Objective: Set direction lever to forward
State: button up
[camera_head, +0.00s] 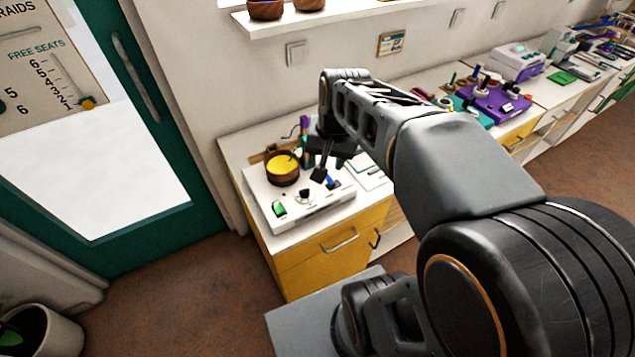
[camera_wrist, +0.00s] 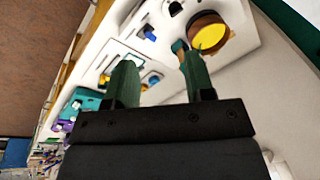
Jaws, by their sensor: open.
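A white control box (camera_head: 300,212) sits on the near counter. On its top are a green switch (camera_head: 279,209), a small black knob or lever (camera_head: 304,194) and a blue lever-like part (camera_head: 333,183). I cannot tell which one is the direction lever or how it is set. My gripper (camera_head: 329,169) hangs above the box's right back part, open and empty. In the wrist view its two fingers (camera_wrist: 160,80) are apart. The blue part (camera_wrist: 150,33) shows beyond them, and the black part (camera_wrist: 175,8) is at the top edge.
A wooden bowl-like drum with a yellow top (camera_head: 283,168) stands at the box's back left, close to my gripper. Purple and green upright items (camera_head: 305,135) stand behind. A flat white sheet (camera_head: 367,172) lies right of the box. A purple device (camera_head: 495,103) sits farther right.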

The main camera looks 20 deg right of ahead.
jog(key=w+d+f+m+g+y+b, duration=0.1)
jog(key=w+d+f+m+g, duration=0.15)
jog(key=w+d+m, duration=0.2)
jog(key=m+y+b, duration=0.2)
jog(key=m+y, duration=0.1)
jog(key=m, duration=0.4)
send_near(330, 177)
jog(key=shift+n, duration=0.25)
jog(key=x, duration=1)
jog(key=shift+w+f+p, duration=0.15)
jog(key=shift+f+p, duration=0.05)
jog(key=shift+p, duration=0.1)
grip_shut()
